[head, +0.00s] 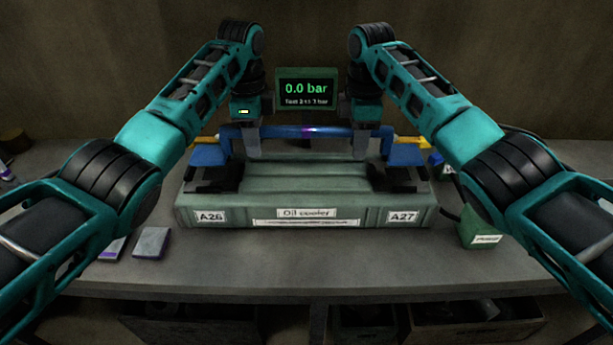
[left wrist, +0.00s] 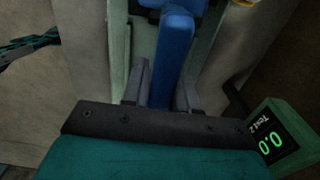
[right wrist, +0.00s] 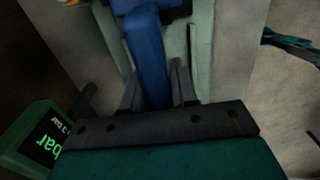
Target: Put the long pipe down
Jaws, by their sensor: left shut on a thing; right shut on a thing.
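The long blue pipe (head: 307,131) runs level from left to right above the green oil cooler (head: 306,187). My left gripper (head: 253,146) is shut on the pipe's left part. My right gripper (head: 361,146) is shut on its right part. In the left wrist view the pipe (left wrist: 175,50) lies between the two grey fingers, and in the right wrist view the pipe (right wrist: 148,58) does too. The pipe's ends are near blue blocks at the left (head: 208,156) and right (head: 406,156) of the cooler. I cannot tell whether they touch.
A display reading 0.0 bar (head: 306,90) stands behind the cooler. A green labelled box (head: 481,228) is at the right and a small grey box (head: 151,242) at the front left. The front strip of the workbench (head: 300,262) is clear. Crates stand below it.

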